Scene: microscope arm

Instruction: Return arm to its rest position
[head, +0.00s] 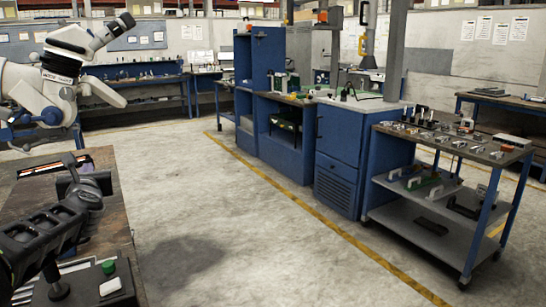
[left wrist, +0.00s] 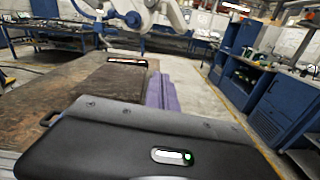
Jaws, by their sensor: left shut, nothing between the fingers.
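A white microscope on a jointed arm (head: 62,78) hangs at the upper left of the head view, above the far end of a workbench, with its eyepiece tube pointing up to the right. Its lower parts show at the top of the left wrist view (left wrist: 140,18), cut off by the frame edge. My left gripper (head: 72,163) is over the bench, below and apart from the microscope. In the left wrist view its two fingers (left wrist: 161,92) lie side by side, shut with nothing between them. My right gripper is not in view.
The brown workbench (head: 120,225) bears a dark tray-like item (left wrist: 127,62) and a green knob (head: 108,267). Clear concrete floor lies to its right. Blue cabinets (head: 340,165) and a cart with small parts (head: 440,215) stand beyond a yellow floor line.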

